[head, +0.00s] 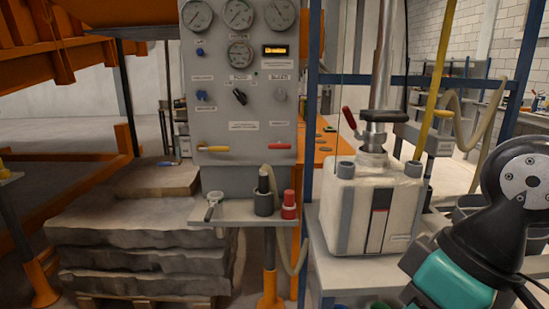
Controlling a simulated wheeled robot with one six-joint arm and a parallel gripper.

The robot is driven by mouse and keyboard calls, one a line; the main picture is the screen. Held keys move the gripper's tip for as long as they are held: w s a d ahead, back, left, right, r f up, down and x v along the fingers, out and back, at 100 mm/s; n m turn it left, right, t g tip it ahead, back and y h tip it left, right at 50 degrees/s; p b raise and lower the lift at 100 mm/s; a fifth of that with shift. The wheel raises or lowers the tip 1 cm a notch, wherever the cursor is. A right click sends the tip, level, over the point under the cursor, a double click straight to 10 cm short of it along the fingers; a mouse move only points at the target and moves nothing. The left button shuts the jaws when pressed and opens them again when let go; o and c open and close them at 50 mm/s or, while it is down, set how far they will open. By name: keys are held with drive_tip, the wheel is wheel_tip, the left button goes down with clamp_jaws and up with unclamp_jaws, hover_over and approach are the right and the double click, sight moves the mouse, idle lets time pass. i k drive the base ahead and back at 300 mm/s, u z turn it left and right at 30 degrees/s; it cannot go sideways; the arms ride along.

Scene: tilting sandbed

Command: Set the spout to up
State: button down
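A grey control panel (238,80) stands at the upper middle, with round gauges, a lit display and several knobs and switches. Its black selector knob (240,97) is tilted; the labels are too small to read. Right of it, a metal pipe (383,65) rises from a white tank (365,205). A red-handled lever (349,118) sticks up and left at the pipe's foot. I cannot tell for sure which part is the spout. My arm, black and teal, shows at the lower right; my gripper's fingers are not in view.
A small shelf (235,212) below the panel holds a dark cylinder (264,195), a red one (289,205) and a metal clamp-like piece (213,205). Stacked grey slabs (135,245) fill the lower left. A blue post (313,120) stands between panel and tank. A hose (466,125) hangs at right.

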sight(374, 136)
drive_tip(key=z, duration=0.45)
drive_tip(key=k, duration=0.55)
drive_tip(key=z, duration=0.65)
drive_tip(key=i, duration=0.9)
drive_tip(key=u, duration=0.55)
